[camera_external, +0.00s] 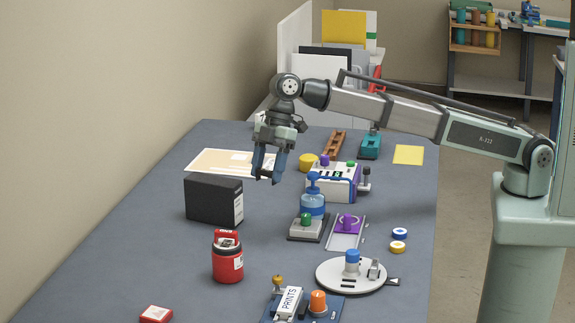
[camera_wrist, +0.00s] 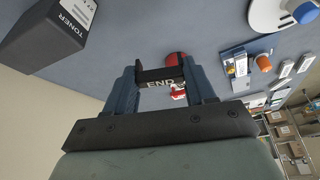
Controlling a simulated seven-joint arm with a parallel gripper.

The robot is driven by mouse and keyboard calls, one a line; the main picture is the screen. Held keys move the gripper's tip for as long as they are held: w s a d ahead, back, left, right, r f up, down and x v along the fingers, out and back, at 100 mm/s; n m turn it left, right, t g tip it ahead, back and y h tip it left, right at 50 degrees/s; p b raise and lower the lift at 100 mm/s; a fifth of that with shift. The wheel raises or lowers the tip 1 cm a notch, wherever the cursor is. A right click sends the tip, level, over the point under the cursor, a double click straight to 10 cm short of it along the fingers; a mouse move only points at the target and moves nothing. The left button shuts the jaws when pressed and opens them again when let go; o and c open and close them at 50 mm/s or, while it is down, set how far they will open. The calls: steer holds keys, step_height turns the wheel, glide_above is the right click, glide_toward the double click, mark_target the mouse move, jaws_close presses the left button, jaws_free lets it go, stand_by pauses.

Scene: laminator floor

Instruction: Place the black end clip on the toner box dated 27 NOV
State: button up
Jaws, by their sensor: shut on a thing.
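My gripper (camera_external: 266,176) hangs pointing down over the far-middle part of the table. In the wrist view its two blue fingers (camera_wrist: 160,82) are shut on the black end clip (camera_wrist: 153,76), which has white "END" lettering. The clip is held clear of the table. The wrist view shows the box at upper left, marked "TONER" (camera_wrist: 45,30). I cannot read its date.
A red canister (camera_external: 228,262) stands in front of the toner box. A pump bottle (camera_external: 312,200) and a white device (camera_external: 330,184) stand right of my gripper. An envelope (camera_external: 222,161) lies behind the box. The left front of the table is largely clear.

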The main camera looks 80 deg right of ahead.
steer(key=w+d+r+m, duration=0.2)
steer(key=w+d+r, duration=0.2)
steer(key=w+d, duration=0.55)
steer(key=r+m+t+h, duration=0.1)
steer(key=r+m, duration=0.1)
steer(key=m, duration=0.1)
glide_above(209, 180)
steer(key=s+d, duration=0.1)
steer(key=shift+s+f, duration=0.1)
steer(key=shift+f, duration=4.85)
steer(key=shift+f, duration=0.1)
steer(key=o, duration=1)
steer(key=v, duration=1.2)
steer(key=shift+s, duration=0.2)
